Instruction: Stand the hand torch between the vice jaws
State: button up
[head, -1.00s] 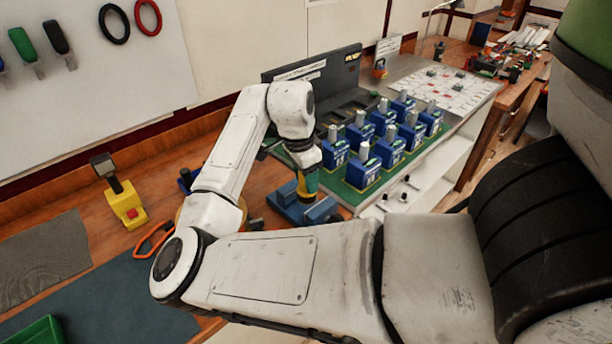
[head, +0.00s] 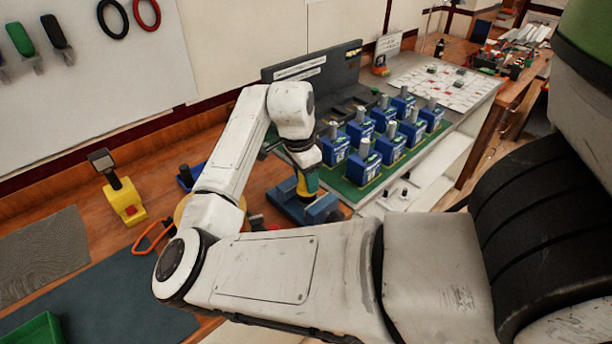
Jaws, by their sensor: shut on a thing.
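My gripper (head: 306,163) points down over the blue vice (head: 322,210) and is shut on the hand torch.
Blue breaker blocks (head: 362,162) stand in rows on a green mat just right of the vice. An orange-handled tool (head: 150,240), a yellow stand (head: 124,204) and a blue holder (head: 190,177) are on the wooden bench to the left. A green tray (head: 34,331) is at lower left.

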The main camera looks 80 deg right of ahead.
jog(key=shift+f+b, duration=0.65)
jog(key=shift+f, duration=0.55)
jog(key=shift+f, duration=0.5)
dwell(0.4)
jog(key=o, duration=1.2)
jog(key=shift+r, duration=0.1)
jog(key=shift+o, duration=0.4)
jog(key=r, duration=0.3)
jog(key=r+b, duration=0.1)
jog(key=r, duration=0.3)
jog(key=w+a+r, duration=0.1)
jog(key=r, duration=0.2)
jog(key=shift+a+r, duration=0.1)
jog(key=shift+r, duration=0.15)
